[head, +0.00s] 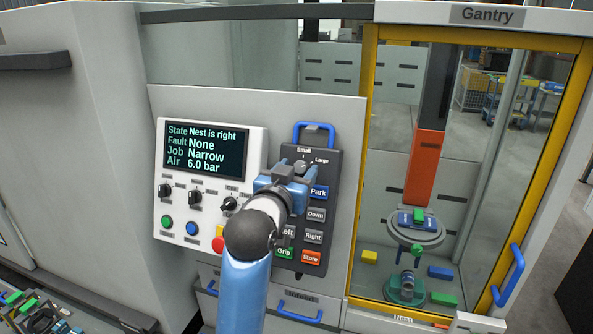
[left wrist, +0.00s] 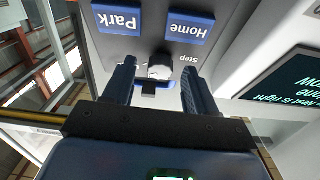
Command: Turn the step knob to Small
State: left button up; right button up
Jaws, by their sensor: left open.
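The step knob (head: 301,165) sits near the top of the dark pendant (head: 323,255), under the labels Small and Large. In the left wrist view the grey knob (left wrist: 160,67) shows upside down, beside the word Step. My left gripper (head: 290,174) is at the pendant's upper part and partly covers the knob's surroundings. In the left wrist view its open fingers (left wrist: 158,72) stand on either side of the knob, with a gap at each side. I cannot tell which label the knob points to. My right gripper is not in view.
Park (head: 319,192) and other buttons lie close below the knob; my left arm hides some. A blue handle (head: 314,127) tops the pendant. The display panel (head: 207,149) with small knobs and a red button (head: 218,244) is to the left. A yellow-framed window (head: 367,180) is right.

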pick_arm(q)
jog(key=shift+c, duration=0.5)
jog(key=c, duration=1)
jog(key=shift+o, duration=0.2)
jog(key=shift+s, duration=0.1)
jog(key=shift+n, duration=0.6)
jog(key=n+y, duration=0.1)
jog(key=n, duration=0.2)
jog(key=n+y, duration=0.1)
jog(key=n, duration=0.2)
jog(key=shift+d+t+y+b, duration=0.2)
jog(key=shift+t+y+b, duration=0.1)
jog(key=shift+y, duration=0.1)
jog(key=n+y, duration=0.1)
jog(key=n, duration=0.2)
jog(key=n+g+y+b, duration=0.1)
jog(key=n, duration=0.3)
jog(key=shift+d+r+n+y, duration=0.2)
jog(key=shift+n+y, duration=0.1)
jog(key=shift+y, duration=0.1)
jog(key=o, duration=1.1)
jog(key=shift+c, duration=0.2)
